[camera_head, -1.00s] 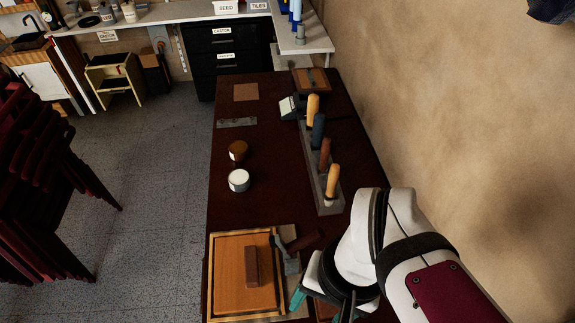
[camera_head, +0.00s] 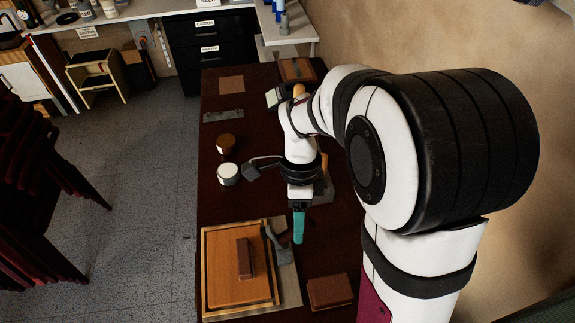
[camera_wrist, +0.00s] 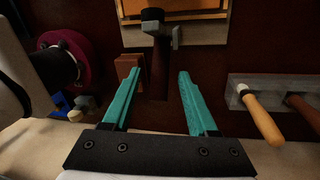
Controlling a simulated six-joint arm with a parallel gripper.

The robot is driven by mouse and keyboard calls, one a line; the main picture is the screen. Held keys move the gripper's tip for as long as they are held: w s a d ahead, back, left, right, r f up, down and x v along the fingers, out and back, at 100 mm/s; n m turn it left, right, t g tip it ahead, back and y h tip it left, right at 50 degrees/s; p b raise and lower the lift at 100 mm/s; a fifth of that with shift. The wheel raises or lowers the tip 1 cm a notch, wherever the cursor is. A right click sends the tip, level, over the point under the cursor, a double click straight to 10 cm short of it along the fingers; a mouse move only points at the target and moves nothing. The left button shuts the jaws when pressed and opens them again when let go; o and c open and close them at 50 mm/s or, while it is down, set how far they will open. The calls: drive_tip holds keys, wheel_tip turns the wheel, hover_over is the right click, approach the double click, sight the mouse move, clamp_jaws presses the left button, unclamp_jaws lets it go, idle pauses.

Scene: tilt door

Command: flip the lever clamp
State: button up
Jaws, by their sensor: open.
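The lever clamp (camera_head: 273,243) is a grey metal part at the right edge of the wooden tilt door (camera_head: 222,270), which lies in a pale frame on the dark table. In the wrist view the clamp (camera_wrist: 156,25) is near the top centre, with its dark reddish-brown handle (camera_wrist: 160,75) pointing down the picture. My gripper (camera_head: 299,238) is just right of the clamp in the head view, with teal fingers pointing down. In the wrist view my gripper (camera_wrist: 153,72) is open and empty. The handle appears between its fingertips, but I cannot tell the depth gap.
A reddish-brown box (camera_head: 330,291) lies right of the door. A tool rack with wooden handles (camera_wrist: 250,95) stands close to the right finger side. A white-topped jar (camera_head: 228,173) and a brown jar (camera_head: 226,143) stand farther back. The wall borders the table's right.

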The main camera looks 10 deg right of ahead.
drive_tip(key=shift+s+f, duration=0.15)
drive_tip(key=shift+f, duration=0.6)
drive_tip(key=shift+s+f, duration=0.15)
drive_tip(key=shift+f, duration=0.55)
clamp_jaws()
idle(0.3)
